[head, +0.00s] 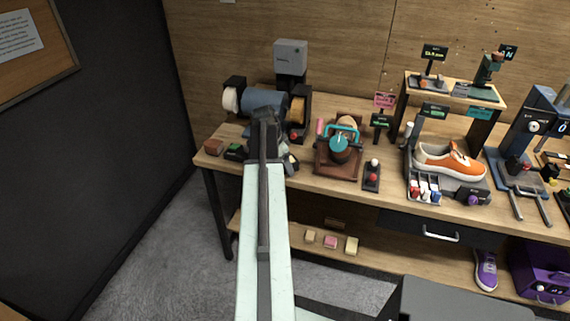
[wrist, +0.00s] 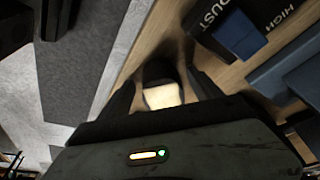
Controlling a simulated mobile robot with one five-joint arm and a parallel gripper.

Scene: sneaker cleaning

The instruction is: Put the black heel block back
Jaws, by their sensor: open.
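In the wrist view my gripper (wrist: 163,82) points at the wooden bench top with its fingers apart. Between them is a dark piece with a pale cream face (wrist: 162,96). I cannot tell whether it is the black heel block or whether the fingers touch it. In the head view my arm hides most of the gripper, which is at the bench's left part, in front of the polishing machine (head: 262,98). No black heel block can be made out for sure in the head view.
A brown block (head: 213,146) and a dark block with green on top (head: 234,151) sit at the bench's left end. To the right are a brown stand with a teal ring (head: 339,160), a small box with knobs (head: 371,177) and an orange sneaker (head: 450,160).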

